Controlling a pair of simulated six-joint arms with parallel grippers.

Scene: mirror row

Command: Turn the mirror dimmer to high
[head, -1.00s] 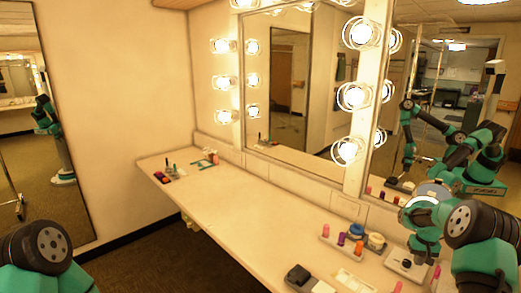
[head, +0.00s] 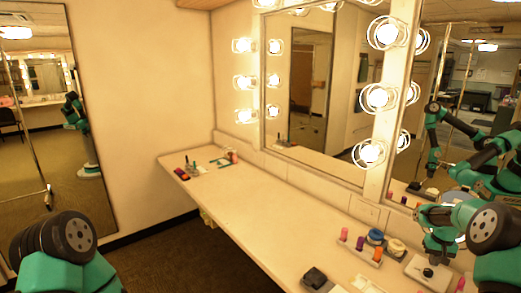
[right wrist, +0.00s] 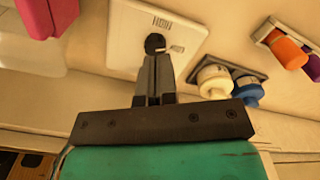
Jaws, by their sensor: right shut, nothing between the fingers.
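The mirror dimmer is a pale plate (head: 416,269) with a small dark knob (head: 428,272), on the counter at the lower right of the head view. In the right wrist view the plate (right wrist: 128,38) carries a marking at one end, and the dark round knob (right wrist: 154,43) sits near its middle. My right gripper (right wrist: 155,62) is shut and empty, its fingertips right at the knob; I cannot tell whether they touch it. In the head view the right gripper (head: 432,258) is above the plate. My left gripper is out of view; only part of the left arm shows.
Beside the dimmer, a tray (head: 353,247) holds lipsticks, and blue (head: 375,236) and cream (head: 396,246) jars stand nearby. A black box (head: 315,277) lies at the front edge. Lit bulbs (head: 370,153) flank the mirror (head: 330,158). The counter's middle is clear.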

